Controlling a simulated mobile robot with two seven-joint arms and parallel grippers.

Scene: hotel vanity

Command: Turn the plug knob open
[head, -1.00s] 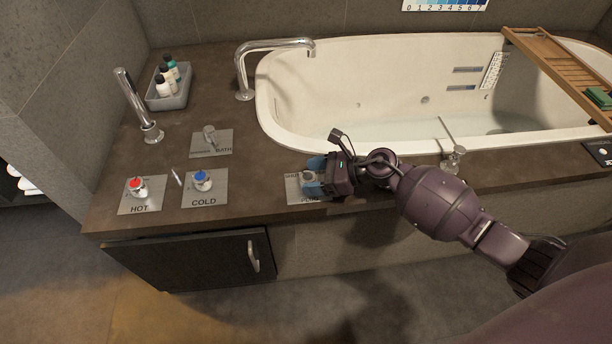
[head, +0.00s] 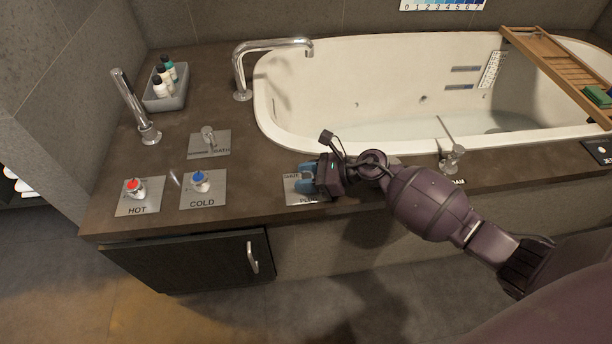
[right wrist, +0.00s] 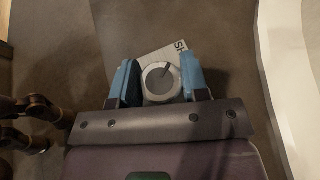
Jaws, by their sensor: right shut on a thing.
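The plug knob is a round, pale metal knob with a dark pointer line, seen in the right wrist view (right wrist: 161,82). It sits on a light label plate (head: 292,190) on the counter's front part, whose lettering is partly covered. My right gripper (head: 304,180) comes in from the right, low over the plate. Its blue fingers (right wrist: 160,80) stand on either side of the knob and are shut on it. In the head view the fingers mostly hide the knob. In the wrist view the pointer slants up and to the right.
HOT (head: 135,188) and COLD (head: 199,181) knobs stand left of the gripper, with a BATH lever (head: 208,136) behind. The tub (head: 300,143) lies behind my right arm. A thin metal handle (head: 452,155) stands close behind the forearm.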

